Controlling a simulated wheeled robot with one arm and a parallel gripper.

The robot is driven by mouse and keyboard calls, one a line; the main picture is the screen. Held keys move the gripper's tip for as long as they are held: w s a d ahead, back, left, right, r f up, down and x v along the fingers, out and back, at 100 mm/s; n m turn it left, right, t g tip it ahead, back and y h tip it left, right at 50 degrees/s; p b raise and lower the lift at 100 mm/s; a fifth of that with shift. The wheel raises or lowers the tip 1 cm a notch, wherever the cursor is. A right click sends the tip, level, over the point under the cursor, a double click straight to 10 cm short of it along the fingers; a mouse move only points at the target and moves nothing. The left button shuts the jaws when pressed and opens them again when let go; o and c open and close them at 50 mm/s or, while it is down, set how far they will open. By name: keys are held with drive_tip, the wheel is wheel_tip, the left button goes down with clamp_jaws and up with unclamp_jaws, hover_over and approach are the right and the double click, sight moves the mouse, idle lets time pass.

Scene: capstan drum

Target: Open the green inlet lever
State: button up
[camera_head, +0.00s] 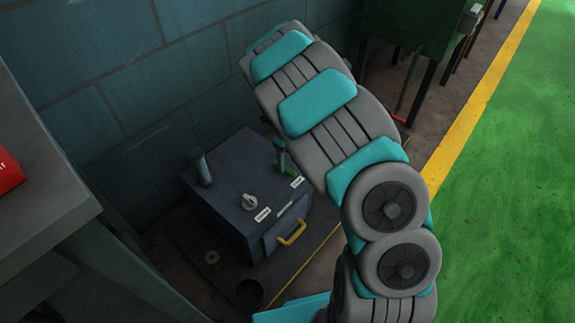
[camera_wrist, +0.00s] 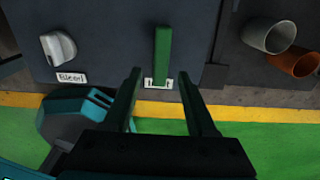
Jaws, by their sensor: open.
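The green inlet lever (camera_wrist: 162,55) stands out from the top of a dark blue-grey box (camera_wrist: 110,25) in the wrist view, above a small white label (camera_wrist: 158,84). It also shows in the head view as a green post (camera_head: 280,152), partly hidden by my arm. My gripper (camera_wrist: 160,74) is open and empty. Its fingertips lie to the left and right of the lever's lower end in the picture, with no contact visible. I cannot tell how far above the lever they are.
A white knob (camera_wrist: 59,48) labelled "Bleed" sits left of the lever. The box (camera_head: 220,205) has a yellow handle (camera_head: 292,232) and a grey post (camera_head: 201,166). Grey (camera_wrist: 268,35) and orange-brown (camera_wrist: 292,62) cups stand right of it. A grey bench (camera_head: 45,175) is at left.

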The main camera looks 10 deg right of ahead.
sight(288, 169)
wheel_tip(288, 169, up, 4)
drive_tip(key=shift+w+r, duration=0.1)
drive_tip(key=shift+r, duration=0.35)
drive_tip(key=s+d+r+n, duration=0.3)
drive_tip(key=s+r+n, duration=0.9)
drive_tip(key=s+r, duration=0.3)
drive_tip(key=s+a+r+n+g, duration=0.1)
drive_tip(key=s+a+r+n, duration=0.1)
drive_tip(key=s+n, duration=1.5)
drive_tip(key=s, duration=0.6)
drive_tip(key=shift+r+g, duration=0.2)
drive_tip(key=shift+g, duration=0.2)
